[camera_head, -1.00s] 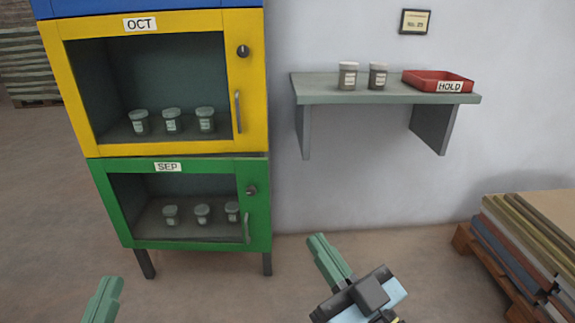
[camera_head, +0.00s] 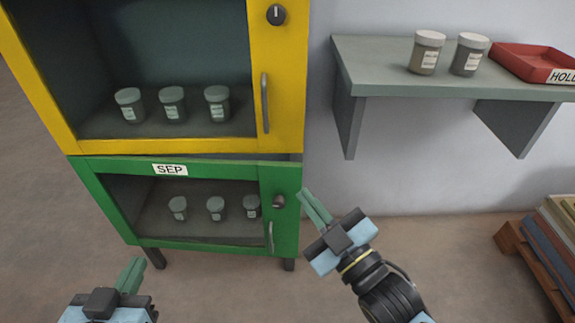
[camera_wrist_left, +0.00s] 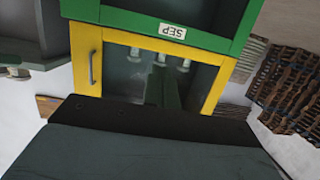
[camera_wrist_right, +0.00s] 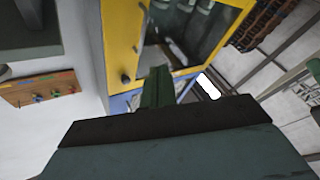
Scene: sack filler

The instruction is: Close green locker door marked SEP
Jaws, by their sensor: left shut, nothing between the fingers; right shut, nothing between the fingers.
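The green locker door (camera_head: 282,232) marked SEP (camera_head: 170,169) is the lowest door, with a window, a dark knob (camera_head: 278,201) and a grey handle (camera_head: 271,236) at its right side. A dark gap shows above its top right corner; it looks slightly ajar, but I cannot tell how far. The SEP label shows upside down in the left wrist view (camera_wrist_left: 172,31). My right gripper (camera_head: 311,200) is shut and empty, its fingertips just right of the door's right edge in the picture. My left gripper (camera_head: 132,270) is shut and empty, low in front of the locker.
The yellow locker (camera_head: 290,100) stands directly above, holding several jars. A grey wall shelf (camera_head: 380,88) at the right holds two jars and a red tray (camera_head: 530,62). A pallet with stacked boards (camera_head: 550,240) lies at the far right. Floor between locker and pallet is clear.

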